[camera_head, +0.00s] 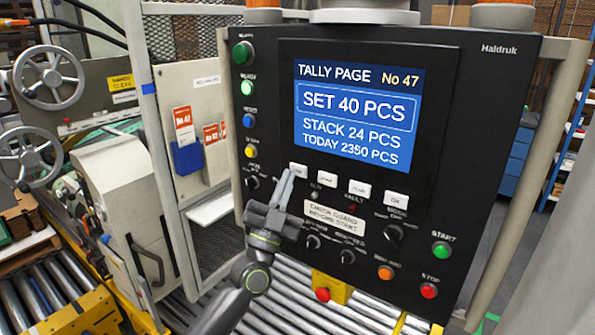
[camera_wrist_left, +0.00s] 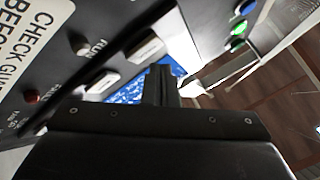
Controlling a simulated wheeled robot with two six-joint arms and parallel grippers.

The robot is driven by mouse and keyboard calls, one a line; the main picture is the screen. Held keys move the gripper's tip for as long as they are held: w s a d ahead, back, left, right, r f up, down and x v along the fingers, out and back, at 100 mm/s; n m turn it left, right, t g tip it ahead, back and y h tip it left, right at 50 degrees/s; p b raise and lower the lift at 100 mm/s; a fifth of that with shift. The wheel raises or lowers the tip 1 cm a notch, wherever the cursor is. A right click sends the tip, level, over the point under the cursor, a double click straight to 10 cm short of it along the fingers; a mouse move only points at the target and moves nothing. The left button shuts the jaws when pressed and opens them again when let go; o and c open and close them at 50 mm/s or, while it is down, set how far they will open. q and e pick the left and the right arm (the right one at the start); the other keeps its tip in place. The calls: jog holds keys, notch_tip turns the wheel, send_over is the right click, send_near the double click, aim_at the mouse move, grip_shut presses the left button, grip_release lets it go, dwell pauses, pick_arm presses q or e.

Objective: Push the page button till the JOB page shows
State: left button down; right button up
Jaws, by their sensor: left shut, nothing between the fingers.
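The black Haldruk control panel (camera_head: 470,120) carries a lit blue screen (camera_head: 354,112) that reads TALLY PAGE, No 47, with SET 40 PCS in a frame. A row of white buttons sits below it. The leftmost white button (camera_head: 298,170) has lettering too small to read. My left gripper (camera_head: 289,175) is shut and empty, with its tips at or just in front of this button. I cannot tell whether they touch. In the left wrist view the shut fingers (camera_wrist_left: 162,83) point toward the panel, with two white buttons beside them. My right gripper is not in view.
More white buttons (camera_head: 360,188) stand to the right of the tips. Black knobs (camera_head: 313,242), a green START button (camera_head: 441,249) and a red STOP button (camera_head: 429,291) lie lower. Coloured lamps or buttons (camera_head: 249,120) line the left edge. A roller conveyor (camera_head: 270,312) runs below.

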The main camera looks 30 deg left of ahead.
pick_arm(q)
jog(key=shift+w, duration=0.1)
dwell(0.5)
jog(key=shift+w, duration=0.35)
jog(key=shift+w, duration=0.3)
dwell(0.6)
dwell(0.3)
jog(key=shift+s+p, duration=0.6)
jog(key=shift+s, duration=0.2)
jog(key=s+p, duration=0.1)
jog(key=s, duration=0.1)
jog(key=s+p, duration=0.1)
jog(key=s, duration=0.2)
jog(key=shift+a, duration=0.2)
